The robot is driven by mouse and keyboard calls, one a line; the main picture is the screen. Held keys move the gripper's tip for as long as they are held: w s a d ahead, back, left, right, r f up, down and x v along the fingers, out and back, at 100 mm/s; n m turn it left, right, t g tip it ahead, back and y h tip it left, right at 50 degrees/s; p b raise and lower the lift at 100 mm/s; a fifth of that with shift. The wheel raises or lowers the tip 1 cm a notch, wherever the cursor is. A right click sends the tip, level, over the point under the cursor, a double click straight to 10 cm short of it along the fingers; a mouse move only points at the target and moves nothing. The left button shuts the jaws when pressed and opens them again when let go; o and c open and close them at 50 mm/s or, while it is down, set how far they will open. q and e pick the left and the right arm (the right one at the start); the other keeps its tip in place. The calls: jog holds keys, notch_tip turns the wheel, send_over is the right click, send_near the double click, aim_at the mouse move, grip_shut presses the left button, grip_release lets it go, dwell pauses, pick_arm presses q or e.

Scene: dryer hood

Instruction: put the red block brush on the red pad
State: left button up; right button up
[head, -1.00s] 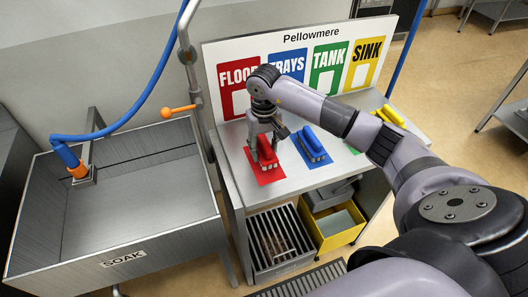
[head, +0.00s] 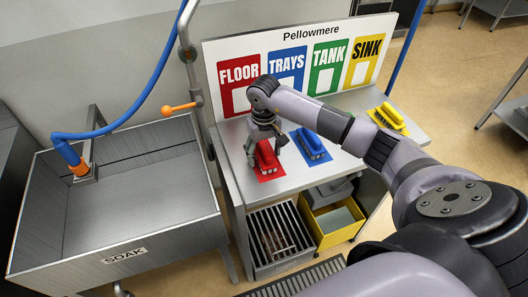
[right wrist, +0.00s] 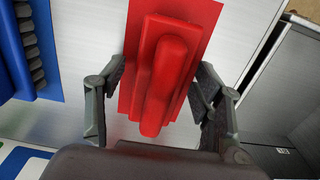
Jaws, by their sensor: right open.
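The red block brush (head: 266,157) lies on the red pad (head: 270,177) on the steel bench, under the FLOOR panel. In the right wrist view the brush (right wrist: 163,75) rests lengthwise on the pad (right wrist: 205,14), with pad showing on both sides. My right gripper (head: 266,151) is open above the brush. Its fingers are spread on either side, apart from the brush in the wrist view. My left gripper is not in view.
A blue brush (head: 311,143) on a blue pad sits just right of the red one. A yellow brush (head: 391,117) sits farther right. My arm covers the bench between them. The SOAK sink (head: 115,257) stands left. The sign board (head: 300,50) stands behind.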

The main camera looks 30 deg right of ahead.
aim_at(264, 147)
jog(key=shift+r, duration=0.25)
notch_tip(264, 147, up, 10)
jog(key=b, duration=0.4)
jog(key=shift+r, duration=0.9)
jog(key=shift+f, duration=0.1)
